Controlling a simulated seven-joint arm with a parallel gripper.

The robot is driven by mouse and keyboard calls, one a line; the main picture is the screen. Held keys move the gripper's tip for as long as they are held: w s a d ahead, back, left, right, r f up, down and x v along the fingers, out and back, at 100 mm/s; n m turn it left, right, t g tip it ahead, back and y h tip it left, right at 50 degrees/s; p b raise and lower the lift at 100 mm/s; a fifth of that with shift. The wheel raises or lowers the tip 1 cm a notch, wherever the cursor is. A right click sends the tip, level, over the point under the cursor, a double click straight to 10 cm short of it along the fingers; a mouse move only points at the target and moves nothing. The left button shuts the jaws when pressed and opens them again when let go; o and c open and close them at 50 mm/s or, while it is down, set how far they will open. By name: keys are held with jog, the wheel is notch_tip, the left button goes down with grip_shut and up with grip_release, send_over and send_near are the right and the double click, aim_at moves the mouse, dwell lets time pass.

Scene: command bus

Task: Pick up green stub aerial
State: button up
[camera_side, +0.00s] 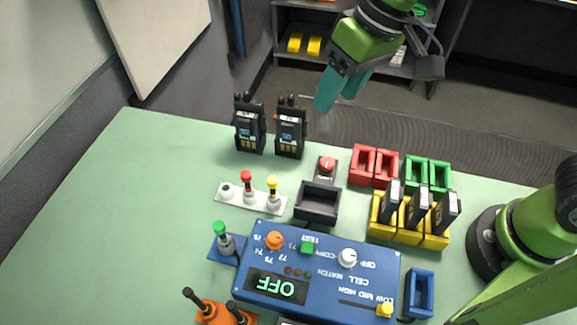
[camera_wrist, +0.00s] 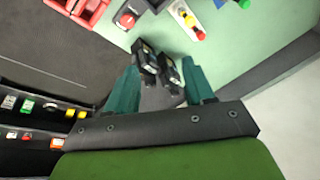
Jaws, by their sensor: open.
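The green stub aerial (camera_side: 220,230) stands upright, its green cap above a grey collar on a small blue plate (camera_side: 222,250), left of the blue control panel. In the wrist view a small green spot at the top edge (camera_wrist: 244,4) appears to be its cap; the rest is cut off. My gripper (camera_side: 338,92) is open and empty, high above the back of the table, far from the aerial. Its teal fingers also show in the wrist view (camera_wrist: 160,66), with two black radios visible between and beyond them.
Two black radios (camera_side: 249,126) (camera_side: 290,132) stand at the back. A white strip (camera_side: 236,200) holds red and yellow aerials. The blue panel (camera_side: 325,262) lies right of the green aerial, and an orange block (camera_side: 215,316) with black sticks is in front. The table's left side is clear.

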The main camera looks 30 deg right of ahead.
jog(key=a+f+n+g, duration=0.1)
jog(key=a+f+n, duration=0.1)
jog(key=a, duration=0.8)
jog(key=g+h, duration=0.1)
jog(key=h, duration=0.1)
send_over(224, 239)
jog(key=f, duration=1.2)
jog(key=shift+w+a+f, duration=0.1)
jog(key=shift+w+a, duration=0.05)
jog(key=shift+w, duration=0.15)
jog(key=shift+f, duration=2.8)
grip_shut()
